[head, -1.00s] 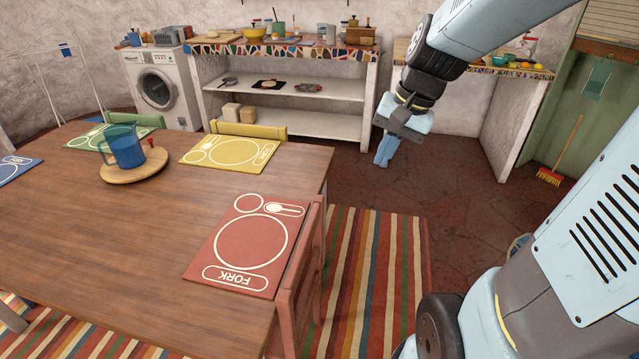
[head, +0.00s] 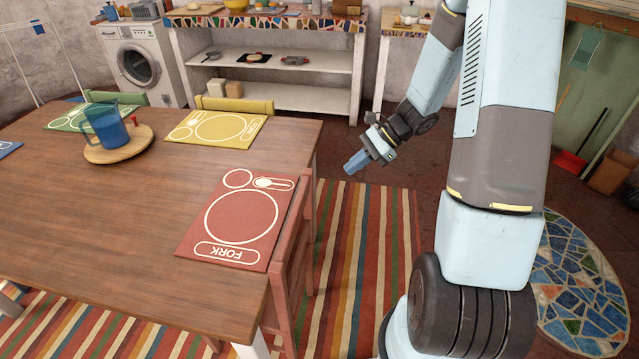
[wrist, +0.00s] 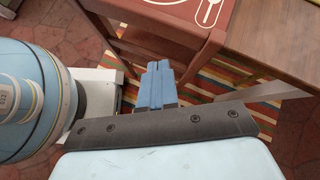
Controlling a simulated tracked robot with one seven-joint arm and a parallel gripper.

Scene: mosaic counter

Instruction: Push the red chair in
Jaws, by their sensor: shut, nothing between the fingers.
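The red chair (head: 291,272) stands at the right side of the wooden table (head: 120,220), its back close beside the table edge by the red placemat. In the wrist view the red chair (wrist: 185,35) shows at the top, beyond the fingertips. My gripper (head: 357,162) is shut and empty, in the air over the striped rug, to the right of the table and farther back than the chair in the head view. In the wrist view my gripper (wrist: 158,72) points toward the chair with a gap I cannot measure. The chair's lower legs are partly hidden.
A red placemat (head: 240,222) lies on the table at the chair. A blue pitcher (head: 106,128) stands on a round board (head: 128,153). A yellow chair (head: 236,105) is at the far side. The striped rug (head: 365,235) is clear right of the chair; a mosaic mat (head: 580,290) lies farther right.

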